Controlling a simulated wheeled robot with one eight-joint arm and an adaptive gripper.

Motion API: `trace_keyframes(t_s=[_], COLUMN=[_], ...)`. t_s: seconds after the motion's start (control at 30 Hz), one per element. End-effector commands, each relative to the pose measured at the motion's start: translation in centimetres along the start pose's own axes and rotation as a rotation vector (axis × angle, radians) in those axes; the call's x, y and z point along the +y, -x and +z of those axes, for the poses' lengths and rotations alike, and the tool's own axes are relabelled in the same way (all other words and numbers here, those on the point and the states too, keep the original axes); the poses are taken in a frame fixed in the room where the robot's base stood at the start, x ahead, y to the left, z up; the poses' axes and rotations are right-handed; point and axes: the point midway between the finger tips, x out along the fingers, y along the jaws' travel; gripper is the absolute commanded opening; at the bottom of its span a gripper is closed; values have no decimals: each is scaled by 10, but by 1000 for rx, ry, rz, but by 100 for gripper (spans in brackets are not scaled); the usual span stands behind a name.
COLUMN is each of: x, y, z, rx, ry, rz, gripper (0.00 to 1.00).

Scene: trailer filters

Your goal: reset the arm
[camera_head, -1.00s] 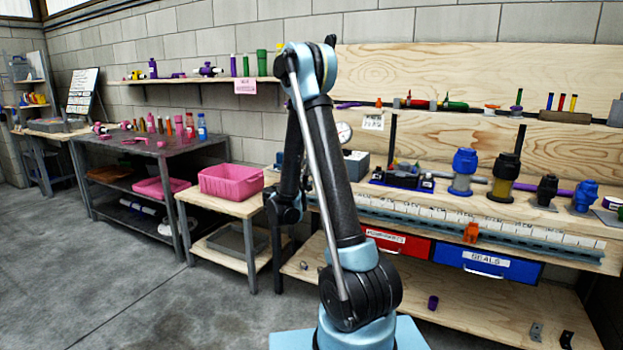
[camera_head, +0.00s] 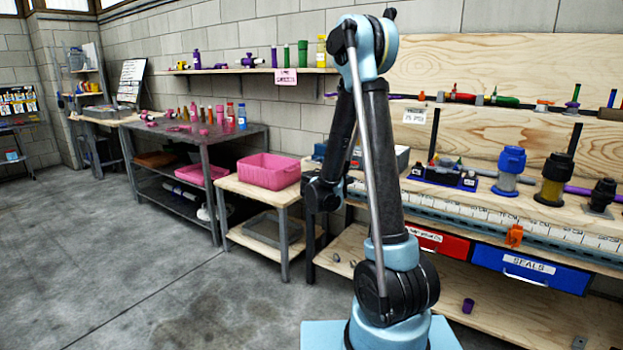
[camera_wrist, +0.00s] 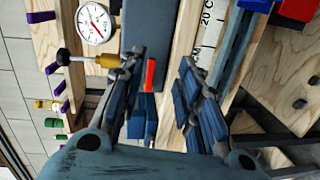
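My arm (camera_head: 382,165) stands folded in front of the workbench in the head view, its upper link raised and its forearm hanging down behind it at the left. My gripper (camera_wrist: 165,88) shows in the wrist view with its two dark blue-grey fingers spread apart. No object is clearly held between them. A grey-blue box (camera_wrist: 152,30) and a small red strip (camera_wrist: 150,74) appear in the gap beyond the fingers. In the head view the fingertips cannot be made out behind the arm.
A pressure gauge (camera_wrist: 93,23) is close by in the wrist view. The workbench carries a blue-capped filter (camera_head: 509,170) and a black-capped one (camera_head: 556,178), above a red drawer (camera_head: 437,243) and a blue drawer (camera_head: 532,268). A pink bin (camera_head: 269,171) stands left. The floor (camera_head: 150,280) there is clear.

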Motion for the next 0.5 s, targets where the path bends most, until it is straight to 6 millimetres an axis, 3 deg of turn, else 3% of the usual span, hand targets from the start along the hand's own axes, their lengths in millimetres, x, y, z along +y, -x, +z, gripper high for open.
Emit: trace_keyframes(t_s=[0.27, 0.5], x=[11, 10], y=[10, 31], z=[61, 111], rx=[-96, -176], ry=[-102, -190], rz=[-170, -315], gripper=[32, 32])
